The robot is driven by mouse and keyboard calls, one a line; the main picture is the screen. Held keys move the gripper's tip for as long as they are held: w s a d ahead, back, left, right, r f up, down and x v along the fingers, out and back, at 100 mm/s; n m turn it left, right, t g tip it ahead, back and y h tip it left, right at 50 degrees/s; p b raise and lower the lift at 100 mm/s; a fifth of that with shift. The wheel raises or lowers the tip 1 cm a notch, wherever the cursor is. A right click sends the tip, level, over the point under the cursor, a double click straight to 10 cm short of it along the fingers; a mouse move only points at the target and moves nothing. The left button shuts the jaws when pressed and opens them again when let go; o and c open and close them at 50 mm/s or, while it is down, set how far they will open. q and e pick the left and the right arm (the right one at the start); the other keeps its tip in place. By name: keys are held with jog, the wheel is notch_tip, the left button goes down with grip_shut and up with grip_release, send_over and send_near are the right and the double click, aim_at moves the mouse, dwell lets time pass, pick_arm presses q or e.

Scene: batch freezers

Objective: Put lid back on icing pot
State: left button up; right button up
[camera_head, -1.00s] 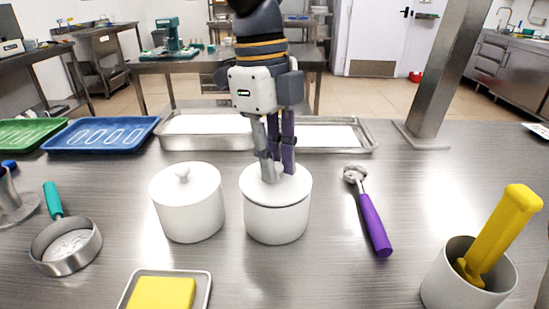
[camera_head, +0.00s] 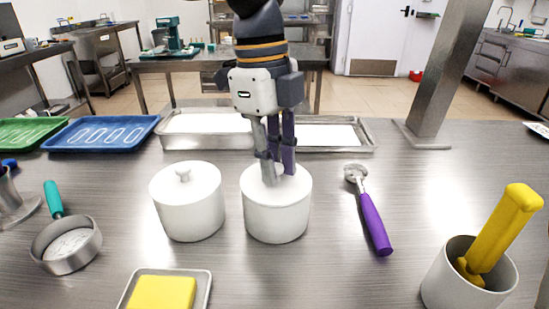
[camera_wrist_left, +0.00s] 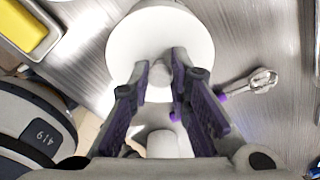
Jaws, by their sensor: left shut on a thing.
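Two white round pots stand side by side on the steel table in the head view. The left one (camera_head: 187,210) wears a white lid with a round knob (camera_head: 182,174). My left gripper (camera_head: 272,178) points down over the right pot (camera_head: 277,220), its fingers closed around the knob of that pot's white lid (camera_head: 295,184). The lid sits level on the pot, with no clear gap showing. In the left wrist view, the lid (camera_wrist_left: 160,35) is a pale disc and its knob (camera_wrist_left: 160,74) lies between my fingertips. The fingers partly hide the knob. My right gripper is not in view.
A purple-handled scoop (camera_head: 374,222) lies right of the pots. A cup (camera_head: 440,277) holding a yellow tool (camera_head: 502,230) stands front right. A sieve (camera_head: 65,250) and a tray with a yellow block (camera_head: 160,293) are front left. Metal trays (camera_head: 310,148) stand behind.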

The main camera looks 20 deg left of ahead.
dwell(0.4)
pick_arm(q)
jog(key=o, duration=1.3)
jog(key=shift+o, duration=0.2)
jog(key=shift+r, duration=3.5)
grip_shut()
jog(key=shift+f, duration=0.4)
